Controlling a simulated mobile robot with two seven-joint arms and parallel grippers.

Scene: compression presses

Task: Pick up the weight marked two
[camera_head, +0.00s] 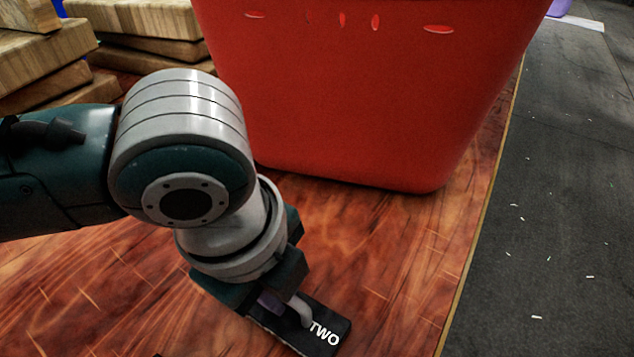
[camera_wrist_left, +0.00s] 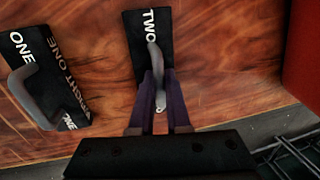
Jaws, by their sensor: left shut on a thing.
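The weight marked TWO (camera_head: 325,335) is a flat black block with white lettering and a grey handle, at the bottom of the head view on the wooden surface. It also shows in the left wrist view (camera_wrist_left: 147,22). My left gripper (camera_head: 288,309) comes down over it, and its fingers (camera_wrist_left: 159,92) are shut on the grey handle. I cannot tell whether the block is lifted. A second black weight marked ONE (camera_wrist_left: 60,85), also with a grey handle, lies to the left in the wrist view, apart from the first. My right gripper is not in view.
A large red bin (camera_head: 370,100) stands on the wooden surface (camera_head: 400,240) behind the gripper. Stacked wooden boards (camera_head: 60,60) are at the back left. A dark grey floor (camera_head: 560,200) lies beyond the wood's right edge.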

